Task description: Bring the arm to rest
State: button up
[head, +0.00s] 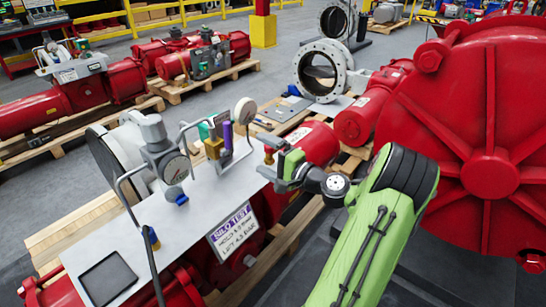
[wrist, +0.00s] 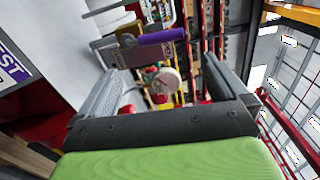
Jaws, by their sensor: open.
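My arm (head: 375,225), green with a dark wrist, reaches up from the bottom of the head view toward the right end of a grey metal panel (head: 215,195). My gripper (head: 269,160) is open beside that end, and no object shows held in it. In the wrist view its two fingers (wrist: 160,75) stand wide apart. A valve with a purple handle (head: 227,135) stands on the panel to the left of my gripper. The purple handle (wrist: 160,37) also shows beyond the fingers in the wrist view, apart from them.
A large red actuator housing (head: 490,175) stands close to the right of my arm. Open grey floor (head: 240,85) lies behind.

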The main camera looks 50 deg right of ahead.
jog(key=s, duration=0.3)
dwell(0.5)
jog(key=w+a+f+n+g+y, duration=0.15)
jog(key=a+n+g, duration=0.45)
jog(key=a, duration=0.7)
jog(key=w+a+n+g+y, duration=0.15)
jog(key=a+n+g, duration=0.45)
jog(key=a, duration=0.7)
jog(key=s+a+r+n+h, duration=0.2)
jog(key=s+a+n, duration=0.1)
jog(key=s, duration=0.6)
jog(key=s+a+r+n+h, duration=0.2)
jog(key=s+n, duration=0.2)
jog(key=s, duration=0.5)
notch_tip(320, 180, up, 13)
jog(key=p, duration=1.3)
jog(key=shift+a+m+p, duration=0.15)
jog(key=shift+m+p, duration=0.15)
jog(key=shift+p, duration=0.1)
